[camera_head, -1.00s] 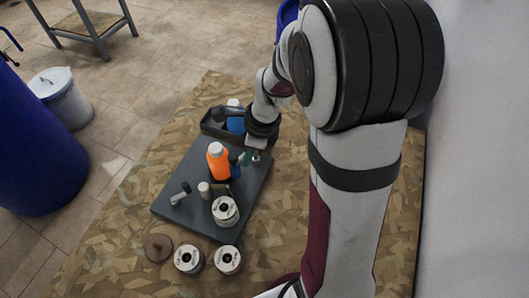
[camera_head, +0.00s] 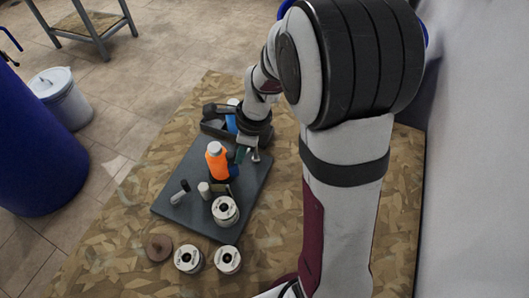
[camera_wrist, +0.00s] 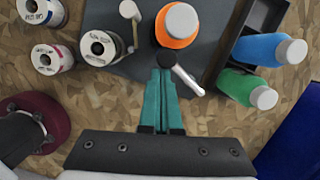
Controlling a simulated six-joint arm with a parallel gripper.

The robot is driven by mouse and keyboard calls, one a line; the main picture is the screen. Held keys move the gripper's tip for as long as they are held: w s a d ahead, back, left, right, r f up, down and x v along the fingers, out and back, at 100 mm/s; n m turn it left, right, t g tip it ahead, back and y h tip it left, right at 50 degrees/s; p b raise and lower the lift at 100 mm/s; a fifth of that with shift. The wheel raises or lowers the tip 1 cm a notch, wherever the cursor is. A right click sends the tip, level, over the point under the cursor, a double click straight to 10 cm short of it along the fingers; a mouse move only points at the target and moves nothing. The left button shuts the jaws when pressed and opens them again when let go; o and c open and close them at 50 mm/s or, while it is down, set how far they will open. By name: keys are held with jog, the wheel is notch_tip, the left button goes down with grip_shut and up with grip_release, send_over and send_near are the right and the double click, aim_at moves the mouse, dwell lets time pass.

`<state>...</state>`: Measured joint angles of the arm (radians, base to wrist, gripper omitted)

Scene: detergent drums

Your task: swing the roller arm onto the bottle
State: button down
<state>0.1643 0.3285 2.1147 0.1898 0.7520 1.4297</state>
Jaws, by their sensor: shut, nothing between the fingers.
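The orange bottle (camera_head: 217,165) with a white cap stands upright on the dark grey plate (camera_head: 175,212); it also shows at the top of the wrist view (camera_wrist: 178,22). A pale bar (camera_wrist: 187,80) with a rounded end and a dark round part at its other end, apparently the roller arm, lies close to the bottle, pointing away from it. My gripper (camera_wrist: 166,72) has its teal fingers shut and empty. Their tips are just beside the bar and short of the bottle; I cannot tell whether they touch the bar. In the head view my wrist partly hides this area.
A white-ended spool (camera_head: 225,211) and a small white post (camera_head: 204,189) stand on the plate. Two more spools (camera_head: 188,259) (camera_head: 228,260) and a brown disc (camera_head: 158,248) are in front. A dark tray (camera_wrist: 243,32) lies beyond, with blue (camera_wrist: 262,49) and green (camera_wrist: 240,87) bottles near it.

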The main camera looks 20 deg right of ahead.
jog(key=s+d+r, duration=0.4)
jog(key=d+r, duration=0.1)
jog(key=r, duration=0.4)
jog(key=shift+r, duration=0.35)
jog(key=shift+s, duration=0.1)
